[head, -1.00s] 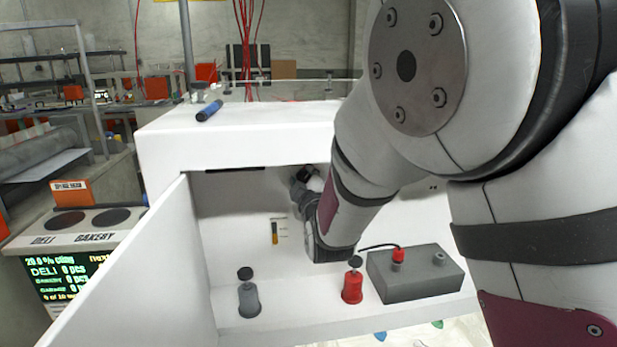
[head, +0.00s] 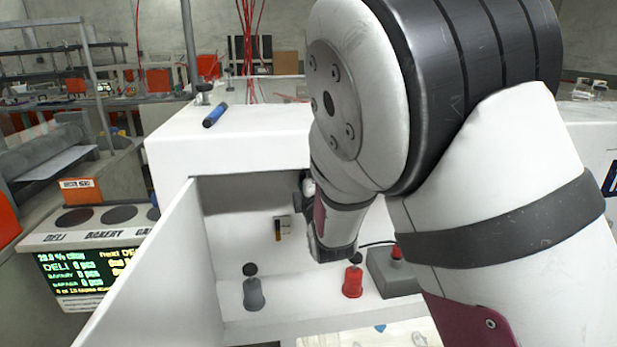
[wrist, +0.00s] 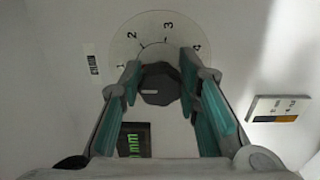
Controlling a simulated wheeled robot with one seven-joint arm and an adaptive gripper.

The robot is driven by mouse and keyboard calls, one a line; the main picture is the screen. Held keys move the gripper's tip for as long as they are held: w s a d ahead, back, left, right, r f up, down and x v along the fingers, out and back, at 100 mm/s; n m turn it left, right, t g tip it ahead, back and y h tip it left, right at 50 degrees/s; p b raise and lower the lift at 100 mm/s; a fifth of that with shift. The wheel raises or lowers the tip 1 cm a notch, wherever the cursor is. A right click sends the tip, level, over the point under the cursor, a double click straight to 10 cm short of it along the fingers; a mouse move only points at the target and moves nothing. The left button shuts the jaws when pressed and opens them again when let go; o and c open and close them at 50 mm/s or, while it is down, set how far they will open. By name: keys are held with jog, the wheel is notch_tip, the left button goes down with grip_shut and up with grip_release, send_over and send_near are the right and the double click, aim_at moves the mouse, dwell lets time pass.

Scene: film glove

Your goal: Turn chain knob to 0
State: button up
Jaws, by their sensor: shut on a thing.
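The chain knob (wrist: 160,84) is a dark, many-sided knob with a small light mark near its lower left edge. It sits on a pale round dial (wrist: 150,30) marked 1, 2, 3 and 4; no 0 is visible. My gripper (wrist: 160,76) has its teal-padded fingers on either side of the knob and is shut on it. In the head view, my gripper reaches the back wall of the white cabinet (head: 240,148), mostly hidden behind my arm, and the knob is hidden there.
A small switch plate (head: 282,228) is left of my gripper. A grey stoppered bottle (head: 254,293), a red one (head: 352,281) and a grey box (head: 390,275) stand on the shelf below. An open white door (head: 165,270) is at left. A blue marker (head: 214,115) lies on top.

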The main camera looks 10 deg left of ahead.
jog(key=shift+a, duration=0.1)
dwell(0.3)
jog(key=o, duration=1.2)
jog(key=v, duration=1.2)
